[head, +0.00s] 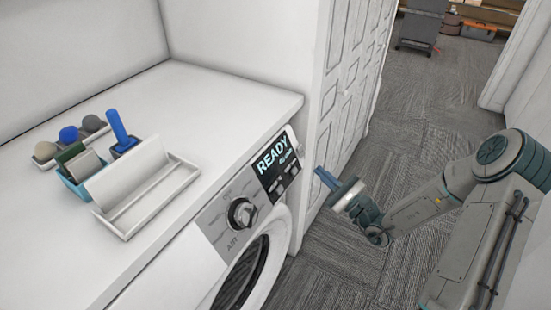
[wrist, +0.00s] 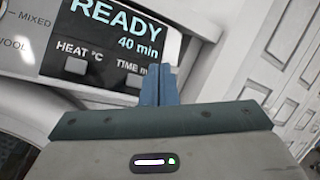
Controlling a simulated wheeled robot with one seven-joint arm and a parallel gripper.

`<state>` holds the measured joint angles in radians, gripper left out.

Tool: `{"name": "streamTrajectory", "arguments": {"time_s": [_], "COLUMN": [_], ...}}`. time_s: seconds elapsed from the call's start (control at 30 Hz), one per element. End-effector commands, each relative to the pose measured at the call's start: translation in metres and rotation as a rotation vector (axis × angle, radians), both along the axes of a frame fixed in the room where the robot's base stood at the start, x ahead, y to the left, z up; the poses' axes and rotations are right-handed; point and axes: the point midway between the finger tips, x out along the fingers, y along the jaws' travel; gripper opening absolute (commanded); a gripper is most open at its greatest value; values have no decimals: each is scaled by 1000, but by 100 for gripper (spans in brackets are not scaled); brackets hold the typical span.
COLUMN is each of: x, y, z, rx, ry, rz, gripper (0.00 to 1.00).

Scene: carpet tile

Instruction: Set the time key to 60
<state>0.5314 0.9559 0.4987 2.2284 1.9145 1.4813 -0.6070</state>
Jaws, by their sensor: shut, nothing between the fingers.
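The machine's dark display (head: 275,163) reads READY with 40 min below it; it fills the upper left of the wrist view (wrist: 110,28). Under it in the wrist view are a HEAT °C key (wrist: 75,66) and a key labelled TIME (wrist: 132,80), partly hidden by my fingers. My gripper (head: 318,172) is shut and empty, in front of the panel's right end in the head view. In the wrist view its blue fingertips (wrist: 159,69) overlap the panel just right of the TIME key. Whether they touch it cannot be told.
A round dial (head: 242,212) and the door (head: 243,275) are on the machine's front. The white counter (head: 210,95) above holds a white tray (head: 185,180), a teal holder (head: 72,186) and a blue-handled tool (head: 118,128). A white panelled door (head: 350,90) stands right; carpet is open beyond.

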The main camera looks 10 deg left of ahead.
Motion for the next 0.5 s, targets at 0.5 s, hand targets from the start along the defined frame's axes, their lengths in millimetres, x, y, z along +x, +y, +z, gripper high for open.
{"name": "streamTrajectory", "arguments": {"time_s": [0.5], "x": [-4], "y": [4], "z": [3], "rx": [-17], "ry": [-9], "rz": [27], "gripper": [0]}}
